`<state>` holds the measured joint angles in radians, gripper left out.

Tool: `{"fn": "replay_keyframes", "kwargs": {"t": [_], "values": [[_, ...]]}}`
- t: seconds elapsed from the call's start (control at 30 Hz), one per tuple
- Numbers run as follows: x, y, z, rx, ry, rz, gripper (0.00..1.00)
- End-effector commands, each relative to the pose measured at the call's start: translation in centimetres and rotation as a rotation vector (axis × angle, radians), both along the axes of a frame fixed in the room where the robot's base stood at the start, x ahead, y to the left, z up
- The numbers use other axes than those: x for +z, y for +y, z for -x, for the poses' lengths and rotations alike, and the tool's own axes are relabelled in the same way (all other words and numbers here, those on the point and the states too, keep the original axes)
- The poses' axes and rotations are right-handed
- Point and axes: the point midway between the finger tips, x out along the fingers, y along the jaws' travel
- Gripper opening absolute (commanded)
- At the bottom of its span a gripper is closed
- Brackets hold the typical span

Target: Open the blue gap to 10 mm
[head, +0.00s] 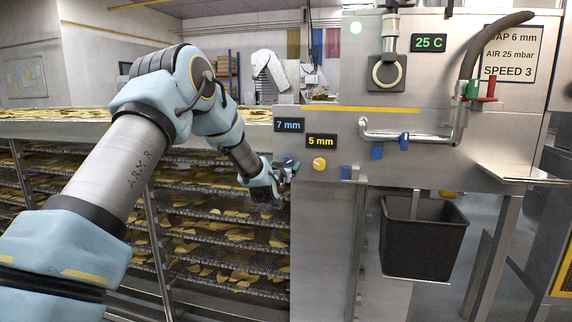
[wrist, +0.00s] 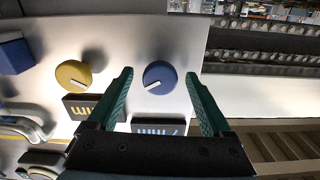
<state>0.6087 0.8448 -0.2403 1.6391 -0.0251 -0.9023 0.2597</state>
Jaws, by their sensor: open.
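The blue knob (wrist: 159,78) sits on the steel panel, its white pointer line aimed to the lower left in the wrist view. It also shows in the head view (head: 288,160), partly beside my gripper. The blue-lettered display (head: 289,125) above it reads 7 mm; it appears upside down in the wrist view (wrist: 157,129). My gripper (wrist: 160,74) is open, with one green finger on each side of the blue knob. A visible gap shows between each finger and the knob. I cannot tell how near the fingertips are to the panel.
A yellow knob (head: 319,164) sits right of the blue one, under a display (head: 321,141) reading 5 mm. A sign (head: 508,53) reads GAP 6 mm, AIR 25 mbar, SPEED 3. A bent pipe (head: 410,138) and black bin (head: 424,238) are at right. Racks of chips (head: 220,235) stand left.

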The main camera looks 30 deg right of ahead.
Motion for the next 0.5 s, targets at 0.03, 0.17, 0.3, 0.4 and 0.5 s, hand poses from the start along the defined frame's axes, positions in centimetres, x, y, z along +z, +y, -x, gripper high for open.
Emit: {"fn": "replay_keyframes", "kwargs": {"t": [0.03,0.17,0.3,0.4,0.5], "values": [[-0.01,-0.01,0.02,0.000,0.000,0.000,0.84],[-0.01,0.01,0.02,0.000,0.000,0.000,0.81],[0.00,0.02,0.02,0.000,0.000,0.000,0.65],[0.01,0.03,0.02,0.000,0.000,0.000,0.54],[0.01,0.03,0.02,0.000,0.000,0.000,0.42]]}}
